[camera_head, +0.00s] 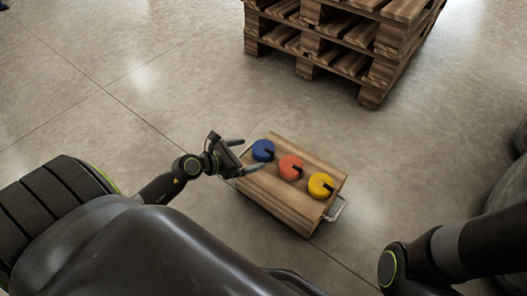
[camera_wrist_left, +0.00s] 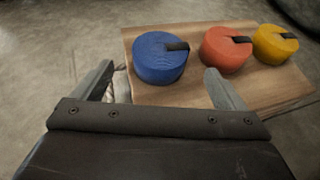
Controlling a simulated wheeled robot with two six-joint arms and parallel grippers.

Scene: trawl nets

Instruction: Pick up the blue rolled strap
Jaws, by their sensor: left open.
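The blue rolled strap (camera_head: 263,150) lies flat at the left end of a row of three straps on a wooden board with metal handles (camera_head: 285,212). It also shows in the left wrist view (camera_wrist_left: 159,60), just beyond the fingertips and between their lines. A black tail end lies across its top. My left gripper (camera_head: 251,155) is open and empty at the board's left edge, beside the blue strap. In the left wrist view its two fingers (camera_wrist_left: 160,80) are spread wide. My right arm is at the lower right, and its gripper is out of view.
An orange rolled strap (camera_head: 290,167) and a yellow one (camera_head: 320,185) lie to the right of the blue one, with small gaps. Stacked wooden pallets (camera_head: 345,50) stand at the back. A grey rounded object (camera_head: 508,205) is at the right edge.

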